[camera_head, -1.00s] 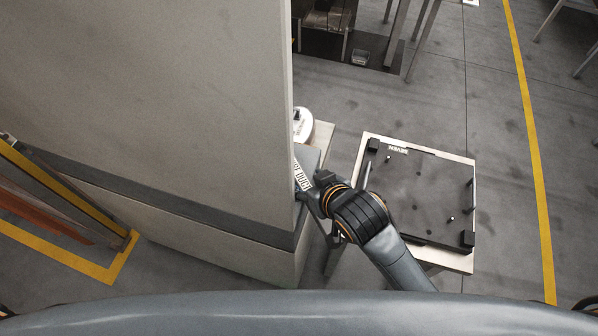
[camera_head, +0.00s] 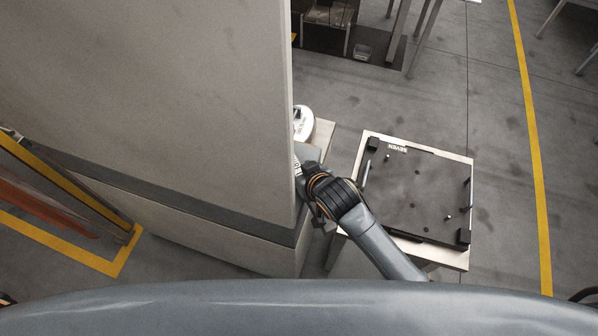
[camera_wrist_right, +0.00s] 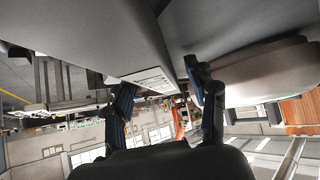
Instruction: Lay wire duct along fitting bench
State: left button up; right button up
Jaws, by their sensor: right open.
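My right gripper (camera_head: 318,208) reaches from the lower right to the grey column's edge and is largely hidden by its own wrist. In the right wrist view the gripper (camera_wrist_right: 162,95) has its two dark fingers spread apart, with a pale labelled surface (camera_wrist_right: 150,78) showing beyond the gap. A grey lettered surface (camera_head: 308,153) lies just past the wrist, mostly covered by the column and arm. I cannot tell whether it is the wire duct or its holder, or whether the fingers touch it. My left gripper is out of view.
A large grey column (camera_head: 160,100) blocks the left and centre. A low table (camera_head: 455,260) with a black board (camera_head: 415,190) marked SEVEN stands right of my arm. A white round object (camera_head: 303,122) sits behind the lettered surface. Open floor lies right of the table.

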jog(key=shift+c, duration=0.2)
grip_shut()
